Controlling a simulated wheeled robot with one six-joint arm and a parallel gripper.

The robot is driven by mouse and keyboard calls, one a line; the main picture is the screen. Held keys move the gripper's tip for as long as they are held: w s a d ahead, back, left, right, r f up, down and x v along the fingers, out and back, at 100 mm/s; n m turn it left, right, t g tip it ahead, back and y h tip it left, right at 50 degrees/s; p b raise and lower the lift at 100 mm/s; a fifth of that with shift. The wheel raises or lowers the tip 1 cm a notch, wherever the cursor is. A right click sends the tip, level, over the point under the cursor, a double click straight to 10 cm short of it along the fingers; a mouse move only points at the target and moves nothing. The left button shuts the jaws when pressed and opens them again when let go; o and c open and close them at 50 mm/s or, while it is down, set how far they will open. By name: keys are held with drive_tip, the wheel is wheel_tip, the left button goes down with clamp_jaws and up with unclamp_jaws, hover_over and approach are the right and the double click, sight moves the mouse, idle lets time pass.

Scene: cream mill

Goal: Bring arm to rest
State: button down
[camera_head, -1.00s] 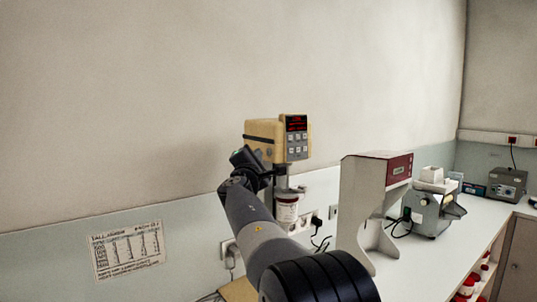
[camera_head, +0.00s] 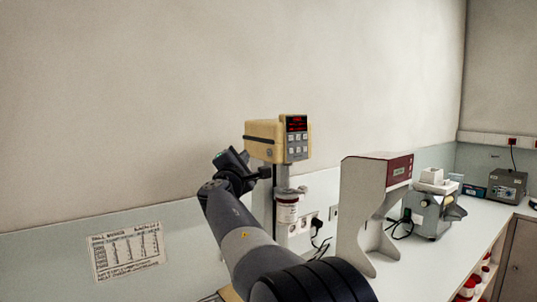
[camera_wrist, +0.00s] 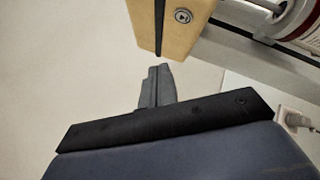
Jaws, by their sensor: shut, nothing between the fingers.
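My gripper (camera_wrist: 157,84) shows in the wrist view with its two grey fingers together and nothing between them. In the head view my gripper (camera_head: 265,172) is raised in front of the wall, just below and left of the cream mill head (camera_head: 264,140). The mill head has a red lit display and buttons. Its yellow-cream corner (camera_wrist: 172,25) is close beyond the fingertips in the wrist view, with a gap visible. A white-labelled jar (camera_head: 287,211) sits under the mill head on its stand, partly shown in the wrist view too.
A tall white instrument with a dark red panel (camera_head: 398,170) stands right of the mill. A grey machine (camera_head: 430,212) and a small control box (camera_head: 507,184) are farther along the white bench (camera_head: 420,270). A printed sheet (camera_head: 127,251) is on the wall at left. Space above is clear.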

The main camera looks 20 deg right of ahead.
drive_tip(key=shift+d, duration=0.1)
drive_tip(key=p, duration=0.2)
drive_tip(key=shift+w+d+r+p, duration=0.15)
drive_tip(key=shift+d+r+p, duration=0.1)
drive_tip(key=shift+d+p, duration=0.15)
drive_tip(key=a, duration=0.3)
drive_tip(key=s+a, duration=0.1)
drive_tip(key=shift+a+f+b, duration=0.25)
drive_tip(key=shift+a+b, duration=0.1)
drive_tip(key=shift+b, duration=0.05)
drive_tip(key=shift+d, duration=0.1)
